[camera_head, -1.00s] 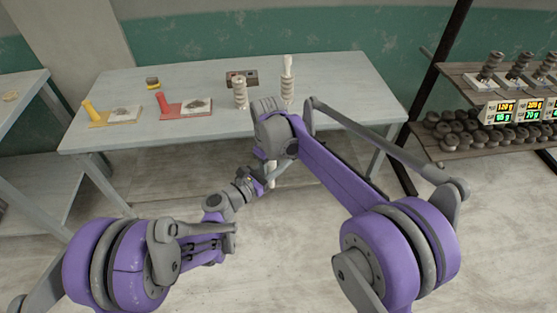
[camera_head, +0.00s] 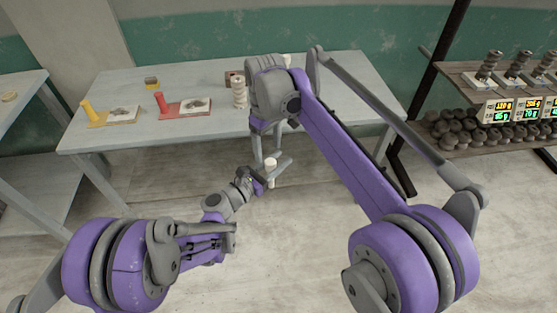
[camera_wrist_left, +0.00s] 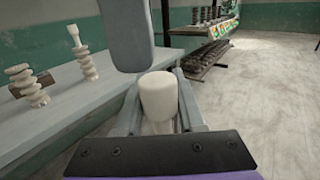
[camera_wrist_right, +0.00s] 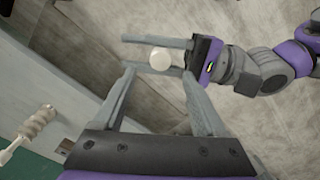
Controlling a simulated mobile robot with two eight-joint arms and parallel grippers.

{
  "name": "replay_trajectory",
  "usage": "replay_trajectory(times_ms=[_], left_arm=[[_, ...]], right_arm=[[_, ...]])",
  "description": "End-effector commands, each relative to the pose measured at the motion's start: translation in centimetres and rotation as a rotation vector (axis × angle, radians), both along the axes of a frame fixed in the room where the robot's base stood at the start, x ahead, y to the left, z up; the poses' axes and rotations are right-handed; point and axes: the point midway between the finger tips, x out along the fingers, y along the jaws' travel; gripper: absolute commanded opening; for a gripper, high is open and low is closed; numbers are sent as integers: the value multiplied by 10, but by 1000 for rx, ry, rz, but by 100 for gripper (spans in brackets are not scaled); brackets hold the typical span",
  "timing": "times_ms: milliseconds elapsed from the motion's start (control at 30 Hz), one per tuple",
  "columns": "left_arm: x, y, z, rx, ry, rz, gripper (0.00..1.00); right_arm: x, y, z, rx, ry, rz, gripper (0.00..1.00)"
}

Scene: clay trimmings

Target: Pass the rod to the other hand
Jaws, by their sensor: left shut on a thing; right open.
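The rod (camera_head: 271,168) is short, pale and cylindrical. My left gripper (camera_head: 272,172) is shut on it in front of the table, and the rod stands about upright. In the left wrist view the rod (camera_wrist_left: 158,98) sits between the two fingers. My right gripper (camera_head: 266,148) is open and empty just above and behind the rod. In the right wrist view the rod's round end (camera_wrist_right: 160,59) shows beyond the open fingers, between the left gripper's fingers (camera_wrist_right: 155,55). The right gripper appears apart from the rod.
A shelf rack (camera_head: 455,75) with clay lumps and scales stands right. The floor ahead is clear.

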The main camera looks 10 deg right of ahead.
Motion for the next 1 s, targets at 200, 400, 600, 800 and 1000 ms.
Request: replay_trajectory(times_ms=[200,400,600,800,1000], left_arm=[[1,1,0,-1,1,3,0],[1,1,0,-1,0,3,0],[1,1,0,-1,0,4,0],[1,1,0,-1,0,4,0],[1,1,0,-1,0,4,0]], right_arm=[[-3,-2,18,1,-2,-8,74],[-31,-27,20,15,-59,-98,74],[-93,-67,6,50,-172,-273,74],[-164,-100,-29,93,-288,-451,74],[-224,-120,-73,134,-386,-596,74]])
